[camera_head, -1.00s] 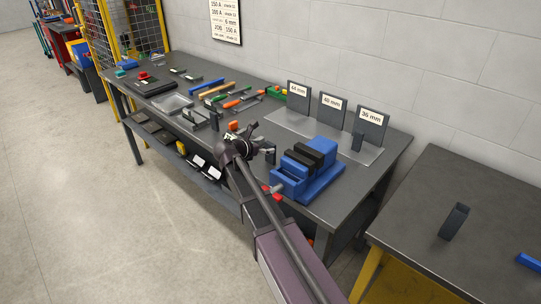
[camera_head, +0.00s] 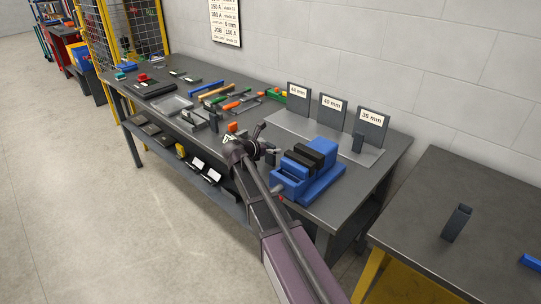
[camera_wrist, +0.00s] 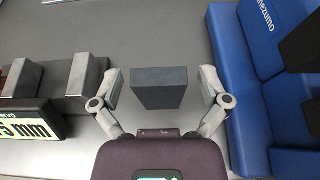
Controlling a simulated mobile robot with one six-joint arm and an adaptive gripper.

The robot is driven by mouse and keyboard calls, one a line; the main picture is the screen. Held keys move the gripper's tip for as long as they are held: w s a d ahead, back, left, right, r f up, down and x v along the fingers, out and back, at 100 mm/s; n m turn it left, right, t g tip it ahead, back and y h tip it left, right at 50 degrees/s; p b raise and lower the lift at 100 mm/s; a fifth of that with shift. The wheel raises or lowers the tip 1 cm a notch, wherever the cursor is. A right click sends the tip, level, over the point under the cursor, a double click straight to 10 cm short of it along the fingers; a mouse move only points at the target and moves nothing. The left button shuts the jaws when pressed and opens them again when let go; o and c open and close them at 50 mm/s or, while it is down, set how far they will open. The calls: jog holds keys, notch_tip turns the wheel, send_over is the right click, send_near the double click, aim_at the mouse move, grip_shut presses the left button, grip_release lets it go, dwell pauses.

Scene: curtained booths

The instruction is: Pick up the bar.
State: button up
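A dark grey bar (camera_wrist: 159,88) stands between my gripper's fingers in the wrist view, with a visible gap on each side. The bar also shows in the head view (camera_head: 271,157), on the workbench just left of the blue vise. My gripper (camera_wrist: 161,87) is open and empty, one finger to the left of the bar and one to the right. In the head view my gripper (camera_head: 258,149) is largely hidden by my own wrist, low over the bench.
The blue vise (camera_wrist: 256,85) is close beside the right finger. A measuring tool with a "5 mm" display (camera_wrist: 28,128) lies close on the left. Similar bars stand by the 36 mm sign (camera_head: 358,142) and on the right table (camera_head: 456,222). Bench tools lie farther left.

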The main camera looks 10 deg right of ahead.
jog(key=c, duration=1)
jog(key=shift+r, duration=0.1)
jog(key=shift+c, duration=0.2)
notch_tip(320, 180, up, 10)
jog(key=p, duration=1)
